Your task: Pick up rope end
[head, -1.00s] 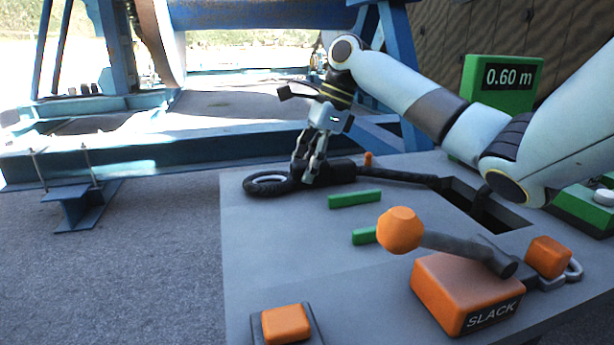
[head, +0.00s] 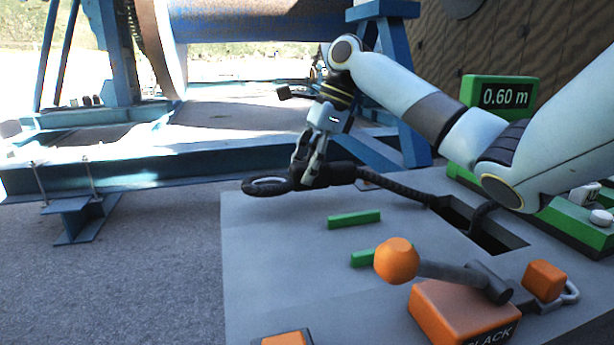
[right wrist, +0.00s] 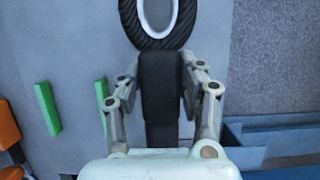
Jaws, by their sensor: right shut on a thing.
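The black rope end (head: 338,175) has a thick sleeve and a loop with a pale lining (head: 266,187) at its left end. In the head view it is at the far edge of the grey panel, and its rope runs right into a dark slot. My right gripper (head: 308,180) is shut on the sleeve just behind the loop. In the right wrist view the sleeve (right wrist: 160,85) lies between the two fingers (right wrist: 160,100), with the loop (right wrist: 158,15) beyond them. The rope end appears slightly raised off the panel. My left gripper is not in view.
The grey panel (head: 270,260) carries two green bars (head: 354,219), an orange-knobbed lever (head: 396,261) on an orange SLACK box (head: 450,315), and the slot (head: 490,235). A green display (head: 500,95) reads 0.60 m. A blue steel frame (head: 150,165) stands behind.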

